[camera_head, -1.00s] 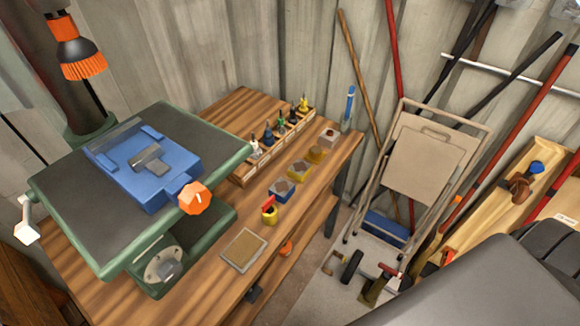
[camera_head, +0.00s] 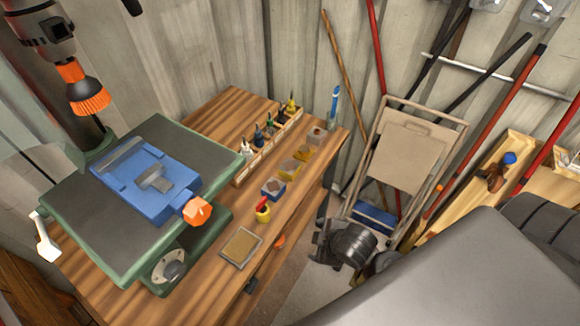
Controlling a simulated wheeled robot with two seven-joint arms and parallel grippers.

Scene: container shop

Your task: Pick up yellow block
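My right gripper (camera_head: 319,242) is dark and hangs beyond the bench's right edge, apart from the blocks. Its fingers are too small and dark to tell open from shut. I do not see my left gripper.
A green drill press table (camera_head: 215,150) with a blue vise (camera_head: 150,180) fills the bench's left side. A folding cart (camera_head: 405,150) stands right.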

